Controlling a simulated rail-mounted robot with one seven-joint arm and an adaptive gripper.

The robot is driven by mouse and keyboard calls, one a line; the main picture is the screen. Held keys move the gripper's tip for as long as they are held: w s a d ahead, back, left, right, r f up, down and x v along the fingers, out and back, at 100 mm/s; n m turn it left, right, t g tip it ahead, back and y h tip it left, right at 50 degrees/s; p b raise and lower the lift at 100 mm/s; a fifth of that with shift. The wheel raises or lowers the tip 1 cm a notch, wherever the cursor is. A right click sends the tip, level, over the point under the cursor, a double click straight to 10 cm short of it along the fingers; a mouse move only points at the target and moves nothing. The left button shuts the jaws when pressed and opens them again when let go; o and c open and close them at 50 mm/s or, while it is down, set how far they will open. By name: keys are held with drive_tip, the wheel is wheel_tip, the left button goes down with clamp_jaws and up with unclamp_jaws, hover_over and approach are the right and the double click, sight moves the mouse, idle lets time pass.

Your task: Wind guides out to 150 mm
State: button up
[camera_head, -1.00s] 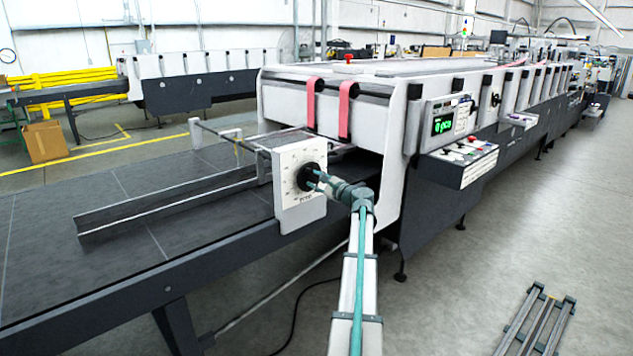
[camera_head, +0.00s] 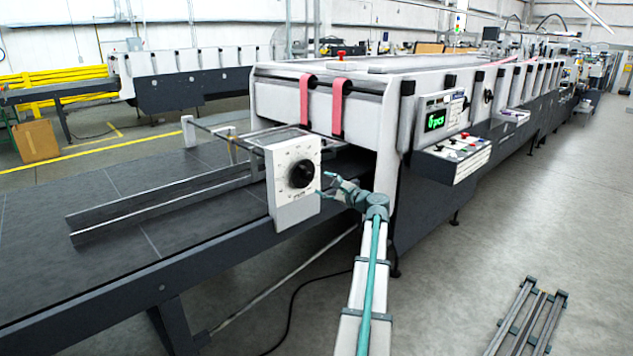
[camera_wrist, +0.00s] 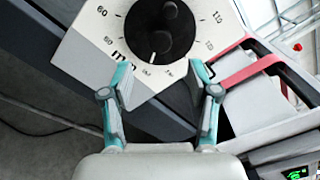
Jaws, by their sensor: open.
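The black knob (camera_head: 302,173) sits on a white dial plate (camera_head: 283,205) at the near side of the delivery table. In the wrist view the knob (camera_wrist: 160,28) has a short white mark on its lower edge, and the plate carries numbers around it, partly cut off or blurred. The long grey guides (camera_head: 150,205) lie along the dark table to the left of the plate. My gripper (camera_head: 325,184) is open and empty, just right of the knob and apart from it. In the wrist view the fingertips (camera_wrist: 160,72) are spread below the knob.
The machine body (camera_head: 350,110) with two red straps (camera_head: 306,100) stands behind and right of the dial. A control panel (camera_head: 453,157) and a lit green display (camera_head: 435,120) are on its side. A rail frame (camera_head: 530,318) lies on open floor at lower right.

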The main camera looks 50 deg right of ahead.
drive_tip(key=s, duration=0.3)
drive_tip(key=shift+s+a, duration=0.35)
drive_tip(key=shift+n, duration=0.3)
drive_tip(key=w+a+f+n+g+y, duration=0.1)
drive_tip(key=a+f+n+g, duration=0.15)
drive_tip(key=a+f, duration=0.45)
drive_tip(key=a+f+n+g+y, duration=0.2)
drive_tip(key=a+f+n, duration=0.15)
drive_tip(key=f, duration=0.75)
drive_tip(key=w+a+f+n+g+y, duration=0.1)
drive_tip(key=a+f+n+g, duration=0.3)
drive_tip(key=f, duration=0.5)
drive_tip(key=s+a+f+n+g+y, duration=0.25)
drive_tip(key=a+f+n+g, duration=0.25)
drive_tip(key=a+f, duration=1.5)
drive_tip(key=s+a+f+n+g, duration=0.3)
drive_tip(key=s+a+f, duration=0.15)
drive_tip(key=a, duration=0.55)
drive_tip(key=s+a+f+n+g, duration=0.35)
drive_tip(key=s+a, duration=0.25)
drive_tip(key=a, duration=0.3)
drive_tip(key=s+a+f+n+g+h, duration=0.1)
drive_tip(key=s+a+f+n+g, duration=0.1)
drive_tip(key=s+a, duration=0.5)
drive_tip(key=s+a+f+n+g+h, duration=0.2)
drive_tip(key=s+a+f+n, duration=0.2)
drive_tip(key=s+a, duration=0.4)
drive_tip(key=s+f, duration=0.1)
drive_tip(key=s, duration=0.2)
drive_tip(key=shift+s, duration=0.25)
